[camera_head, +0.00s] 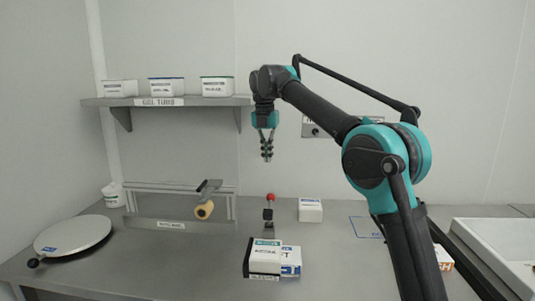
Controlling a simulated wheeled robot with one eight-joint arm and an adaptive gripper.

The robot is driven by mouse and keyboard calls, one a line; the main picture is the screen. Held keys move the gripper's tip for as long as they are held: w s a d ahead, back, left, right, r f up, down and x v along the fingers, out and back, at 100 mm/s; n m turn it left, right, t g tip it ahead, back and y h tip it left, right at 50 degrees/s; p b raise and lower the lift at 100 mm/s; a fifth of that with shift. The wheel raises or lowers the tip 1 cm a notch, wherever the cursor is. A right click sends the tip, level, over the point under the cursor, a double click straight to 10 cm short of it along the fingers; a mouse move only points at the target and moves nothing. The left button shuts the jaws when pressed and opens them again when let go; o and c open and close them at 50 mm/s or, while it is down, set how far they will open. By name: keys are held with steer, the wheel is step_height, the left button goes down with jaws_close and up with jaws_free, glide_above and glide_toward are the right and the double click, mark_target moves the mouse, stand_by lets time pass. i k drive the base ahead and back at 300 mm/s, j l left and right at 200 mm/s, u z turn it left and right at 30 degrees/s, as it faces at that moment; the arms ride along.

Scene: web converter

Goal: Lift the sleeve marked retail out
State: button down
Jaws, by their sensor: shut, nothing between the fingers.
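My gripper (267,157) points down in the air above the middle of the counter, shut and empty, apart from everything below it. No label that I can read says retail, so I cannot tell which item is that sleeve. A white box with a green-edged top and dark side (265,252) stands at the front middle of the counter. A white-and-blue box (290,262) sits close against its right side; its print is partly hidden. A small white box (310,209) with a blue mark stands farther back, right of my gripper.
A red-knobbed lever (270,199) stands below my gripper. A metal frame with a tan roll (204,210) is to its left, and a round plate (73,235) farther left. A shelf (215,101) holds three cartons. A white tray (500,245) is at right. My arm partly hides an orange-and-white box (443,258).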

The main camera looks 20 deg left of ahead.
mark_target(265, 255)
steer(key=k+l, duration=0.15)
steer(key=l, duration=0.15)
steer(key=k+l, duration=0.1)
steer(key=l, duration=0.25)
steer(key=k+l, duration=0.15)
steer(key=l, duration=0.15)
steer(key=k+l, duration=0.1)
steer(key=l, duration=0.25)
